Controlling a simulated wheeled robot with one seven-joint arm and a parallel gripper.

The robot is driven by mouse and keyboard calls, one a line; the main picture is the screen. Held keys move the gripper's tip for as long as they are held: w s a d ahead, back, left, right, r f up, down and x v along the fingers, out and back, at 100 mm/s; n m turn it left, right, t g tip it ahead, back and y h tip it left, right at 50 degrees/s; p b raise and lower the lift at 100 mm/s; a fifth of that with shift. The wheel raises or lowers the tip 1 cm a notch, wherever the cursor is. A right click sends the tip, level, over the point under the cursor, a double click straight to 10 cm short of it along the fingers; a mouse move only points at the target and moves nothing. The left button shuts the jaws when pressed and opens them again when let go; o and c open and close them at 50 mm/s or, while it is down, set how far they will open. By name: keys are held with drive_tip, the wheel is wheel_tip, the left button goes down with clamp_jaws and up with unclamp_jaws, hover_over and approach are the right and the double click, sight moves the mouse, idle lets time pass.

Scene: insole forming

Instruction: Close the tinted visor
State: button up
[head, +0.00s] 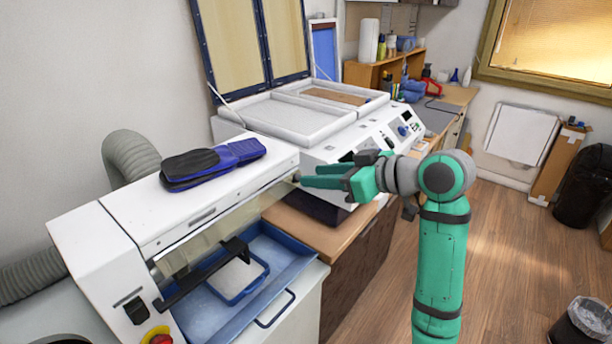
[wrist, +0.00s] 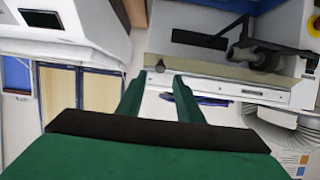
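The tinted visor (head: 218,232) looks like the see-through, faintly brownish panel along the front of the white machine (head: 185,205) at the left in the head view. It hangs below the machine's top edge, above a black bar (head: 205,272) and a blue tray. My gripper (head: 299,175) is near the visor's right end, at the machine's right corner. Its green fingers also show in the wrist view (wrist: 160,80), apart with nothing between them. The gripper is open. Whether a finger touches the machine cannot be told.
Blue-and-black insoles (head: 210,163) lie on the machine's top. A white press (head: 300,115) with two raised amber-panelled lids (head: 235,40) stands behind my gripper. A blue tray (head: 275,245) sits below the visor.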

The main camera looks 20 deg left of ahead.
sight(298, 176)
drive_tip(key=shift+x, duration=2.2)
clamp_jaws()
